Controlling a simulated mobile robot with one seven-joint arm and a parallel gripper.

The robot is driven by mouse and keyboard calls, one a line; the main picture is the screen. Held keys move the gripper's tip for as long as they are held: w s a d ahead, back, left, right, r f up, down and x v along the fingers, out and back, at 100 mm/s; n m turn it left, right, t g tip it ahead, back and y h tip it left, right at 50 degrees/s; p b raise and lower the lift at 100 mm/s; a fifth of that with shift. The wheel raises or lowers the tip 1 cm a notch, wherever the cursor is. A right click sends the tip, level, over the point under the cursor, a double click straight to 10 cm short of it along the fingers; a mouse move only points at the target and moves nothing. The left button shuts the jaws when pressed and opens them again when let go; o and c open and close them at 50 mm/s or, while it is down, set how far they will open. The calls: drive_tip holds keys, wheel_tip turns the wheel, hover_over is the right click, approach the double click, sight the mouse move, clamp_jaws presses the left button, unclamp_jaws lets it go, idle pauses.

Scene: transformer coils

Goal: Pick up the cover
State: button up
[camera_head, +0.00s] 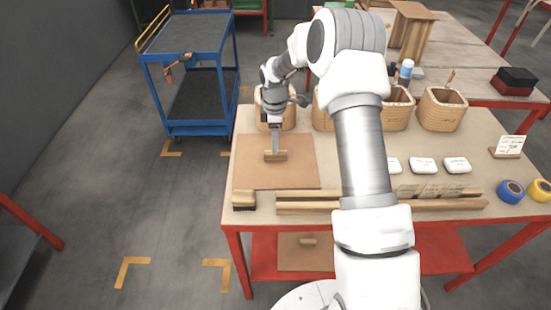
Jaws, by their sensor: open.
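The cover looks to be the flat brown square board (252,176) at the left end of the table, with a small wooden handle (283,156) on top. It lies flat on the table. My gripper (275,149) points down over the board, its fingertips at the handle. It is open. I cannot tell whether the fingers touch the handle or straddle it. My arm crosses the middle of the table and hides part of it.
Wooden bars (310,196) and a brush-like block (243,200) lie along the front edge. Woven baskets (441,110) stand behind. White packs (422,165) and tape rolls (511,191) lie right. A similar handled board (290,256) is on the red lower shelf. A blue cart (190,85) stands back left.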

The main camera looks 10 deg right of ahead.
sight(275, 156)
wheel_tip(275, 156, down, 5)
drive_tip(key=shift+d+r, duration=0.1)
drive_tip(key=shift+r, duration=0.1)
clamp_jaws()
drive_tip(key=shift+w+r, duration=0.1)
idle(1.2)
